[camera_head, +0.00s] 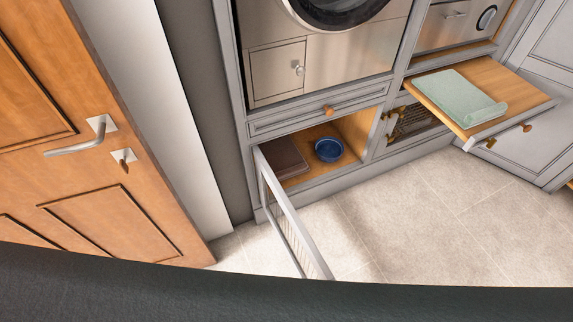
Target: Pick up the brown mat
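A brown mat (281,157) lies on the wooden floor of the low left compartment of the grey cabinet, against its left side. The compartment's door stands open toward the front, and its upper edge passes close to the mat's left end. A dark blue bowl (328,149) sits to the right of the mat, apart from it, in the same compartment. Neither of my grippers shows in the head view.
The open grey door (290,222) juts out over the tiled floor (390,222). A pulled-out wooden shelf (482,77) holds a pale green folded cloth (459,98) at the right. A wooden door (75,140) stands at the left. The tiled floor in front is clear.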

